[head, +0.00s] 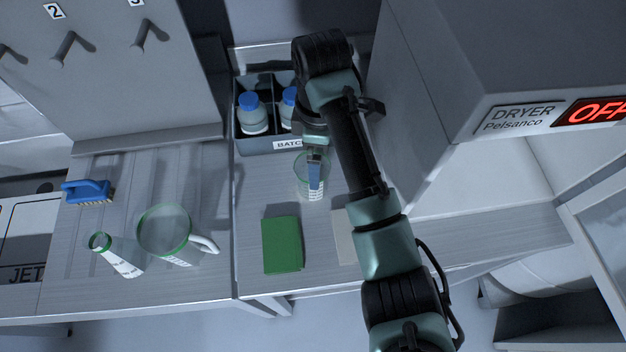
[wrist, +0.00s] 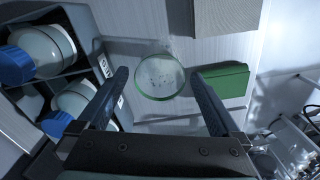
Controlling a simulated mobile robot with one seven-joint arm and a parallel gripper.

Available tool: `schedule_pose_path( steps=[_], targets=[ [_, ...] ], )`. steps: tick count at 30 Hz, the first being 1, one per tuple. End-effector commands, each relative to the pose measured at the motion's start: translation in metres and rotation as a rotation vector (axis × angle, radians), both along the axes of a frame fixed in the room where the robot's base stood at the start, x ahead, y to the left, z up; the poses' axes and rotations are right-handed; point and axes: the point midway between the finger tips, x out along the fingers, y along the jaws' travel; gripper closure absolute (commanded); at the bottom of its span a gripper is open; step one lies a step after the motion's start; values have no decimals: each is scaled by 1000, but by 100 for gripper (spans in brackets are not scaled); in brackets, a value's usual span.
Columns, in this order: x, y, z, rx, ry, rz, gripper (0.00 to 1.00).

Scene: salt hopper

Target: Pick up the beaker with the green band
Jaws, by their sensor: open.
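The clear beaker with the green band (head: 301,184) stands upright on the right-hand bench, in front of the bottle crate. In the wrist view the beaker (wrist: 160,92) shows from above as a round glass with a green rim. My gripper (head: 315,182) is open over it and partly hides it in the head view. In the wrist view my gripper's two dark fingers (wrist: 160,76) lie on either side of the beaker's rim, with nothing held. Whether the fingertips reach below the rim cannot be told.
A grey crate (head: 263,147) with blue-capped bottles stands behind. A green box (head: 282,246) and a pale block (head: 345,240) lie in front. The dryer (head: 420,95) is close on the right. A green-rimmed jug (head: 165,232), flask (head: 120,260) and blue brush (head: 88,190) are left.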

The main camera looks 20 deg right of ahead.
Motion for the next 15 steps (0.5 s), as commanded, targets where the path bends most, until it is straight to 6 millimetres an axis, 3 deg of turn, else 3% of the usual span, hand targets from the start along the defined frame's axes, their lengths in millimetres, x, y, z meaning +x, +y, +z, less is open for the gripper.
schedule_pose_path(
  steps=[1, 10, 15],
  targets=[
    [0, 1, -13, 1, -1, 1, 0],
    [0, 1, -26, -1, -2, 0, 0],
    [0, 7, -44, 1, 0, 0, 0]
  ],
)
